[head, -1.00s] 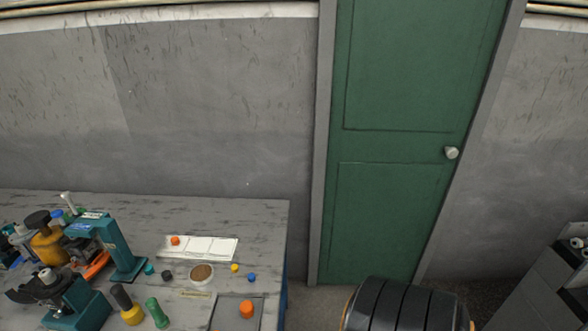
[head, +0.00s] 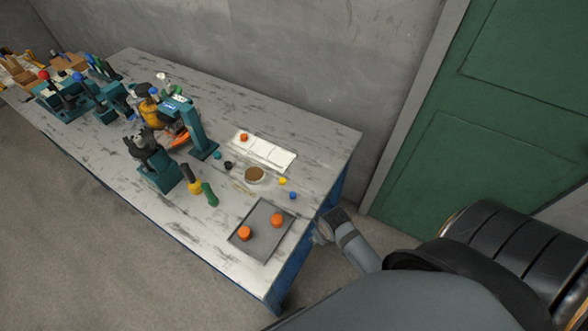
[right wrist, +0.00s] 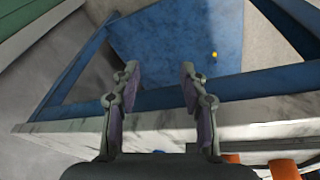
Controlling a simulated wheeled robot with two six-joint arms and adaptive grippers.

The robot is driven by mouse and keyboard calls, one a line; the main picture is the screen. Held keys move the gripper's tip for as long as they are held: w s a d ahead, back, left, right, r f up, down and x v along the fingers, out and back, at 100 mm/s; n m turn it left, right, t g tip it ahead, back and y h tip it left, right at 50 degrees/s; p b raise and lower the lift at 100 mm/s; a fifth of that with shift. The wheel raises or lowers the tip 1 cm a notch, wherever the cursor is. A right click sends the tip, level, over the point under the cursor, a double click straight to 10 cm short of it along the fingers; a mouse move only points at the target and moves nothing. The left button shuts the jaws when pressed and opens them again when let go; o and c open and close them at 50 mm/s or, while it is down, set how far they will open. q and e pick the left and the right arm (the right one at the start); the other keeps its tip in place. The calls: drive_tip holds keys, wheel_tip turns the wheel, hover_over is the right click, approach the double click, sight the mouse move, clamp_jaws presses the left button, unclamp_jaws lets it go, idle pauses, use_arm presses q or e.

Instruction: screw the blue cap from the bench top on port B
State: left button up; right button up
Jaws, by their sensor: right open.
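The small blue cap (head: 292,195) lies on the bench top near its right edge, beside a yellow cap. A yellow-orange motor body (head: 150,115) stands among teal fixtures at the middle of the bench; a small blue piece shows at its top. No port B label is readable. My right gripper is open and empty in the right wrist view (right wrist: 160,85), beside the bench edge. In the head view my right arm reaches the right side of the bench, apart from the blue cap; its fingers are hard to make out there. My left gripper is out of view.
A grey tray (head: 262,247) with two orange caps lies at the bench's near right corner. A white partitioned tray (head: 268,154), a round brown-filled dish (head: 255,175) and green (head: 210,194) and yellow-handled (head: 193,180) tools lie nearby. A black ribbed drum (head: 520,245) stands at right.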

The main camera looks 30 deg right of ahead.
sight(293, 194)
wheel_tip(293, 194, up, 7)
drive_tip(key=w+n, duration=0.2)
drive_tip(key=w, duration=0.1)
drive_tip(key=w+r+n+p, duration=0.1)
drive_tip(key=w+n, duration=0.1)
drive_tip(key=n, duration=0.1)
drive_tip(key=w+a+r+n+g, duration=0.1)
drive_tip(key=w+n, duration=0.2)
drive_tip(key=shift+w+r, duration=0.25)
drive_tip(key=shift+w, duration=0.1)
drive_tip(key=w+a+r+n+g+p, duration=0.1)
drive_tip(key=w+r+n+g, duration=0.1)
drive_tip(key=w+r+n, duration=0.6)
drive_tip(key=shift+n+y, duration=0.4)
drive_tip(key=f+b, duration=0.2)
drive_tip(key=s+f+b, duration=0.1)
drive_tip(key=f+b, duration=0.4)
drive_tip(key=f, duration=0.1)
drive_tip(key=shift+s+a, duration=0.1)
drive_tip(key=shift+s, duration=0.15)
drive_tip(key=shift+f, duration=0.4)
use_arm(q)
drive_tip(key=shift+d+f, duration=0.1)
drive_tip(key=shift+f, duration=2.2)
use_arm(e)
drive_tip(key=shift+f, duration=1.2)
use_arm(q)
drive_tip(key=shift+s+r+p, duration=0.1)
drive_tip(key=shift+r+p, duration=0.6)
drive_tip(key=shift+p, duration=0.1)
